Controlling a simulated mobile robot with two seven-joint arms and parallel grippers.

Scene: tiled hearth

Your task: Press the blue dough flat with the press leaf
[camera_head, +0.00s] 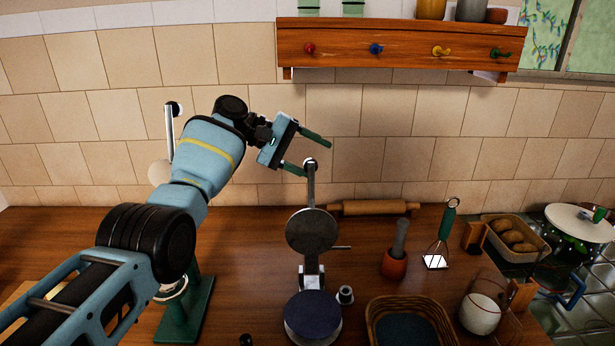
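The press stands on the wooden counter. Its round grey press leaf (312,230) is raised, tilted up over the back, with a lever (311,188) rising above it to a rounded end. The blue dough (312,313) appears as a dark blue round on the press's lower plate, in front of the leaf, uncovered. My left gripper (316,160) reaches in from the left above the press. Its green fingers are spread apart, with the lever's top end close to the lower finger; I cannot tell whether they touch. My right gripper is out of view.
A rolling pin (374,208) lies behind the press. A shelf with coloured knobs (400,45) hangs above.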

